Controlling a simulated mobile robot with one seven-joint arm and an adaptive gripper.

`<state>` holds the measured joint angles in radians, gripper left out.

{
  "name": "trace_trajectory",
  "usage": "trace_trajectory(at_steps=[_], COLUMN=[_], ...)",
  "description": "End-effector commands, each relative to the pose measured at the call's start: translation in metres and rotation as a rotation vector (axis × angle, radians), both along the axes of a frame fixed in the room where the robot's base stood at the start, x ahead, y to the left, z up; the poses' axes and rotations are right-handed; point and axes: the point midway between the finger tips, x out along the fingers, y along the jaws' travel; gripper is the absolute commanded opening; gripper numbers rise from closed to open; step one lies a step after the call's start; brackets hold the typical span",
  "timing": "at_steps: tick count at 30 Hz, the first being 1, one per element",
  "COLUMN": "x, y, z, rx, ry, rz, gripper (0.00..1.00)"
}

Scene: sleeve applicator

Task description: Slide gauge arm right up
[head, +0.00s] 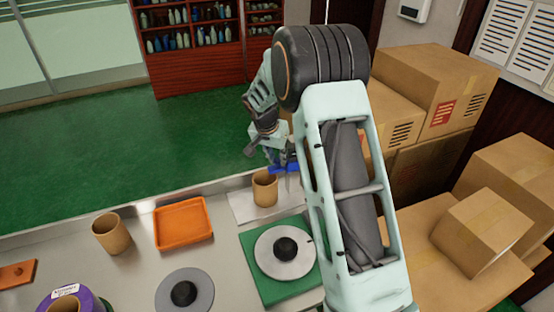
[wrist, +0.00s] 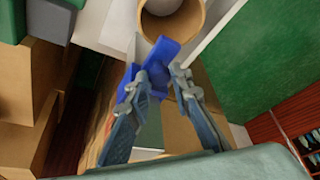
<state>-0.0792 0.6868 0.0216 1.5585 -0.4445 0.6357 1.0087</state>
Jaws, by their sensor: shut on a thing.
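The gauge arm right is most likely the blue piece (head: 284,168) beside a tan cardboard sleeve (head: 265,188) at the back of the bench. In the wrist view, the blue piece (wrist: 150,65) sits between my gripper's fingertips (wrist: 160,82), and the sleeve's round open end (wrist: 172,18) is just beyond it. My gripper (head: 278,158) is shut on the blue piece. In the head view my arm partly hides the blue piece and the area right of it.
On the bench (head: 140,262) are an orange tray (head: 183,224), another tan sleeve (head: 111,233), a grey disc with a black knob (head: 184,293), a pale disc (head: 285,250) on a green plate, and a purple roll (head: 75,300). Cardboard boxes (head: 435,85) are stacked at the right.

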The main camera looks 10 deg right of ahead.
Motion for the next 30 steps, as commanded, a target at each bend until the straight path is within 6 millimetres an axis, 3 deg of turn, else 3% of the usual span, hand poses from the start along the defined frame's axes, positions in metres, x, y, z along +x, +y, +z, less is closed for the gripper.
trace_trajectory(at_steps=[3,7,14,15,16,25,30], x=[0.002,0.002,0.001,0.001,0.001,0.001,0.0], y=[0.0,0.0,0.0,0.0,0.0,0.0,0.0], z=[0.027,0.04,0.038,0.038,0.038,0.035,0.019], rx=[0.0,0.001,0.0,0.0,0.0,0.0,0.0], ry=[-0.009,-0.006,-0.005,-0.005,-0.005,-0.003,0.001], rz=[-0.001,0.001,0.001,0.001,0.001,0.001,0.0], gripper=[0.0,0.0,0.0,0.23,0.26,0.27,0.27])
